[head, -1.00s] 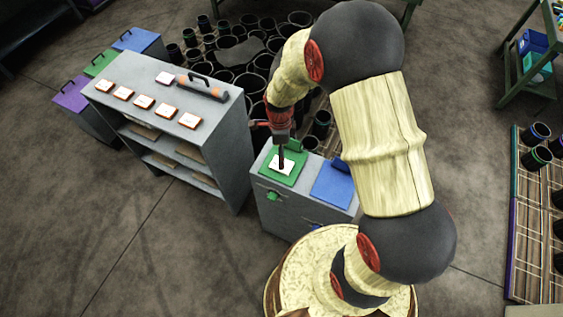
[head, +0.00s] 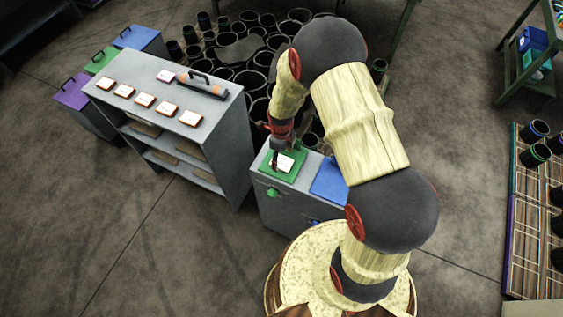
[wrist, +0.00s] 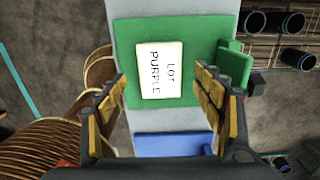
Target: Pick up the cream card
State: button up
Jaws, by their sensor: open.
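The cream card (head: 286,163) lies flat on a green pad (head: 270,169) on top of a grey cabinet. In the wrist view the card (wrist: 159,70) reads "LOT PURPLE" and lies on the green pad (wrist: 190,28). My gripper (head: 275,158) is over the left part of the card in the head view. In the wrist view my gripper (wrist: 160,82) is open and empty, with one finger to each side of the card and neither visibly touching it. The gap between the fingertips and the card is hard to judge.
A blue pad (head: 330,181) lies beside the green one. A green block (wrist: 235,67) stands at the green pad's right edge. A grey shelf unit (head: 228,115) to the left carries several small cards and an orange-and-grey handled tool (head: 202,85). Black tubs crowd behind.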

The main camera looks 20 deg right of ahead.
aim_at(281, 163)
notch_tip(281, 163, down, 2)
jog(key=shift+f, duration=0.25)
jog(key=shift+c, duration=0.2)
jog(key=c, duration=1.1)
jog(key=shift+r, duration=0.1)
jog(key=shift+c, duration=0.5)
